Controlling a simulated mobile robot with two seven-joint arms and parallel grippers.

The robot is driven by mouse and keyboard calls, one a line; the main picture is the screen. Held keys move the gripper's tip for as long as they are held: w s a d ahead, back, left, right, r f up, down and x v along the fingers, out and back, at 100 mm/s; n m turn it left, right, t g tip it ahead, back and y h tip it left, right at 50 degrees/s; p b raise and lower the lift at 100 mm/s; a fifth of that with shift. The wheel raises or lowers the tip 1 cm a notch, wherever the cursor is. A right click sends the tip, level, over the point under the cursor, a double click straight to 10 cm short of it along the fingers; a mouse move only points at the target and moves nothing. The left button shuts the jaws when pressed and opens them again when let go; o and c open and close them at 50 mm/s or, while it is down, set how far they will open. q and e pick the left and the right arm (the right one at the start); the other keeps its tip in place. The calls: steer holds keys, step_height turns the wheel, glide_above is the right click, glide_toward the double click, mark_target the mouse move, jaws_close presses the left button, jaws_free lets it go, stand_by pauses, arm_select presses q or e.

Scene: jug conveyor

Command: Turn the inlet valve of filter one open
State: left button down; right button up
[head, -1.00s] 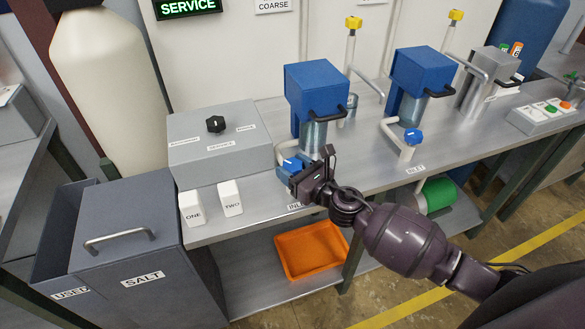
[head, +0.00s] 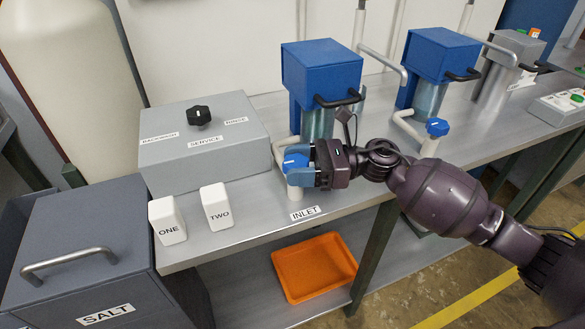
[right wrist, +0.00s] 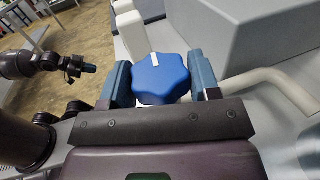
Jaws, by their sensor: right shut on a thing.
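The blue inlet valve knob (head: 293,161) sits on a pale upright pipe in front of the left blue filter (head: 322,80), behind an INLET label (head: 305,213). My right gripper (head: 299,172) reaches in from the right and is shut on the knob, one finger on each side. In the right wrist view the lobed knob (right wrist: 160,82) with its white mark lies between the blue fingers of my right gripper (right wrist: 160,76). The mark points toward the top there. My left gripper (right wrist: 84,68) shows small at the left of that view; its jaws are unclear.
A grey box (head: 205,150) with a black selector stands left of the valve. White blocks ONE (head: 167,222) and TWO (head: 216,208) stand at the bench edge. A second inlet knob (head: 437,127) is to the right. An orange tray (head: 313,267) sits on the lower shelf.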

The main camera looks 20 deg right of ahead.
steer(key=shift+f+n+g+b, duration=0.1)
steer(key=shift+n+g+b, duration=0.4)
steer(key=shift+g, duration=0.2)
steer(key=shift+r+g, duration=0.2)
steer(key=shift+g, duration=0.1)
steer(key=o, duration=0.8)
steer(key=shift+c, duration=0.2)
steer(key=shift+o, duration=0.8)
steer(key=d, duration=0.3)
steer(key=s+d, duration=0.1)
steer(key=d, duration=0.6)
steer(key=shift+s+d, duration=0.25)
steer(key=shift+d, duration=0.1)
